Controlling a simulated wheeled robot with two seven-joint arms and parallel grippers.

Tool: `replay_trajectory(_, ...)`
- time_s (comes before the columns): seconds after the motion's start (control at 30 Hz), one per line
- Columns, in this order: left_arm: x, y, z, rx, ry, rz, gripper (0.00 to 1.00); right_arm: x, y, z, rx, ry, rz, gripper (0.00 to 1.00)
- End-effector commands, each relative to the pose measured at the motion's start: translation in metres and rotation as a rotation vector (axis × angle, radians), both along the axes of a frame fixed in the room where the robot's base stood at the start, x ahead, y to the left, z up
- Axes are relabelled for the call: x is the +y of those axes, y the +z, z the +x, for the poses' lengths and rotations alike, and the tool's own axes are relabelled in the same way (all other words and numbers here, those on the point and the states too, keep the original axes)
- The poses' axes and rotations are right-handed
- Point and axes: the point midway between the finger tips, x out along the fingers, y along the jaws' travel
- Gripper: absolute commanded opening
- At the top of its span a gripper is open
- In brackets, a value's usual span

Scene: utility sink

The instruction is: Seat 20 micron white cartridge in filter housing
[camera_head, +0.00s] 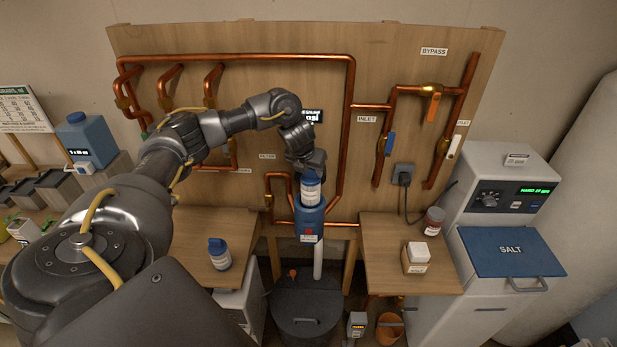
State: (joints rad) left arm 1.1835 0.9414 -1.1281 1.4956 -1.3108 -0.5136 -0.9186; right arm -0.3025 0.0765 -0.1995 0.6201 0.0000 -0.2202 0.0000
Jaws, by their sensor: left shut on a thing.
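My left gripper (308,164) is shut on the upper end of a white cartridge (311,188) with a blue-marked label. The cartridge points downward and is roughly upright. It is at the mouth of the blue filter housing (310,214), which is mounted at the front of the wooden panel below the FILTER label. The cartridge's lower end is hidden by the housing, so I cannot tell how deep it sits. The housing has a red spot and a white label on its front. My right gripper is not in view.
Copper pipes (348,120) run around the housing. A blue-capped bottle (219,254) stands on the left shelf. A white-topped box (416,258) and a jar (434,221) stand on the right shelf. A dark lidded bin (305,304) is below, under a white pipe (318,260).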

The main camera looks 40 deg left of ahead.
Motion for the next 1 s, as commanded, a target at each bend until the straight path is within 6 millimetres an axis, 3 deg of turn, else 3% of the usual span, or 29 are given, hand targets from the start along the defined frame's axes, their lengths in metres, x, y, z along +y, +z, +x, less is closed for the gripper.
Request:
replay_trajectory(0.03,-0.007,-0.033,-0.017,0.069,-0.023,0.004,0.00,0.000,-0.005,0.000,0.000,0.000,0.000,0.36)
replay_trajectory(0.07,-0.007,-0.033,-0.016,0.069,-0.023,0.004,0.00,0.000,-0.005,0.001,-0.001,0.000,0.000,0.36)
replay_trajectory(0.1,-0.007,-0.034,-0.017,0.070,-0.023,0.004,0.42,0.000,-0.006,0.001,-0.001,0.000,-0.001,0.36)
replay_trajectory(0.23,-0.007,-0.034,-0.017,0.070,-0.023,0.004,0.58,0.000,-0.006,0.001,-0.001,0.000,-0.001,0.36)
replay_trajectory(0.4,-0.007,-0.032,-0.018,0.069,-0.024,0.003,0.58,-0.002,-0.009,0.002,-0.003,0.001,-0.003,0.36)
replay_trajectory(0.53,-0.008,-0.018,-0.024,0.065,-0.024,0.003,0.61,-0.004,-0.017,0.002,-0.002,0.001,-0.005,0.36)
replay_trajectory(0.8,-0.008,0.044,-0.046,0.058,-0.014,0.007,0.61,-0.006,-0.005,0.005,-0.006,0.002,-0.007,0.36)
replay_trajectory(1.0,-0.012,0.069,-0.055,0.052,-0.011,0.006,0.61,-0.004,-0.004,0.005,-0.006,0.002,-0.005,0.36)
